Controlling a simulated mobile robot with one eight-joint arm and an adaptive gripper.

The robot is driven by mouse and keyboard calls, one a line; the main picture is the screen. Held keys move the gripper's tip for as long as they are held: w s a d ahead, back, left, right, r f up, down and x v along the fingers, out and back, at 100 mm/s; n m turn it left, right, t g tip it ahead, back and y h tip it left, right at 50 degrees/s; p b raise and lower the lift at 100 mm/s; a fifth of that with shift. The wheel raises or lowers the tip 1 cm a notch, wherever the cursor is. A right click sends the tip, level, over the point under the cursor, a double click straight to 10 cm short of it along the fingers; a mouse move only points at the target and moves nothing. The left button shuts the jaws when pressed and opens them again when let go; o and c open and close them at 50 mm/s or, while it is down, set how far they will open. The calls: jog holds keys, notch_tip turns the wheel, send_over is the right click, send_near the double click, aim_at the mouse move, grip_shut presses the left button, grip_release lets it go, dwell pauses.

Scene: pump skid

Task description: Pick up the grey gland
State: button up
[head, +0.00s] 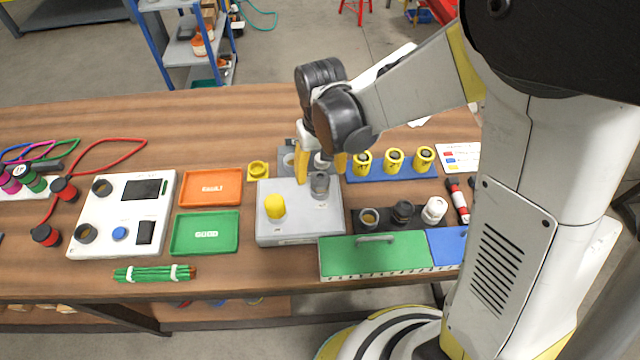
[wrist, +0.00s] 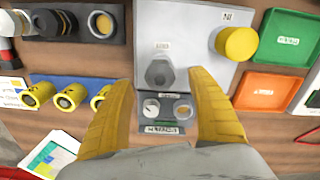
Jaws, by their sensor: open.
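The grey gland (head: 320,184) stands on top of the light grey box (head: 300,222), on its right part. It also shows in the wrist view (wrist: 159,72) as a hexagonal grey piece with a round top. My gripper (head: 321,172) is open, its two yellow fingers apart. In the wrist view the gland lies between and slightly beyond the fingertips (wrist: 160,82), and neither finger visibly touches it. A yellow cap (head: 274,206) sits on the same box to the left.
A small grey holder (wrist: 163,125) with two round fittings sits behind the box, under my gripper. A dark rack (head: 386,220) of fittings and a green lid (head: 350,256) are to the right. A blue strip (head: 376,177) carries yellow cups. Orange (head: 211,170) and green (head: 180,246) trays lie left.

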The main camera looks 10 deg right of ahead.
aim_at(321, 178)
notch_tip(321, 178, down, 5)
jog(key=shift+f+b, duration=0.1)
jog(key=shift+b, duration=1.1)
jog(key=c, duration=1.4)
